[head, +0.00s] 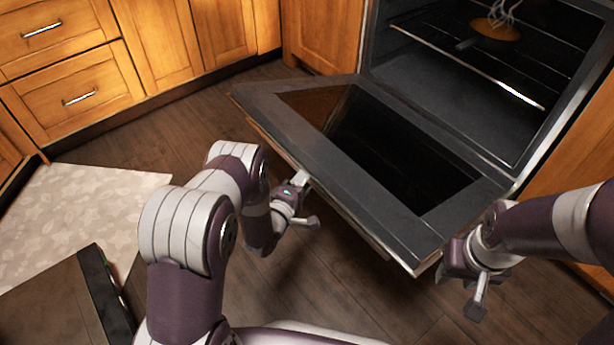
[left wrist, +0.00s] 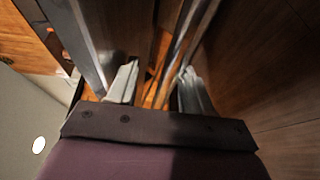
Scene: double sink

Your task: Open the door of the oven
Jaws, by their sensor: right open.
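The oven door (head: 263,100) is swung down, nearly level, in front of the oven (head: 440,80), with its dark glass (head: 400,150) facing up. A bar-like handle (head: 345,222) shows partly below the door's front edge. My left gripper (head: 308,200) is by the left part of that edge, with its fingers spread; in the left wrist view its two fingers (left wrist: 158,88) stand apart with a metal edge running past them. Contact there cannot be told. My right gripper (head: 462,288) is open, at the door's right front corner, holding nothing visible.
The oven cavity has a wire rack (head: 465,65) with a pan of food (head: 495,28) on it. Wooden cabinets (head: 160,40) line the back left. A patterned mat (head: 90,215) and a dark panel (head: 60,300) lie at left. Brown floor (head: 330,290) is clear below the door.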

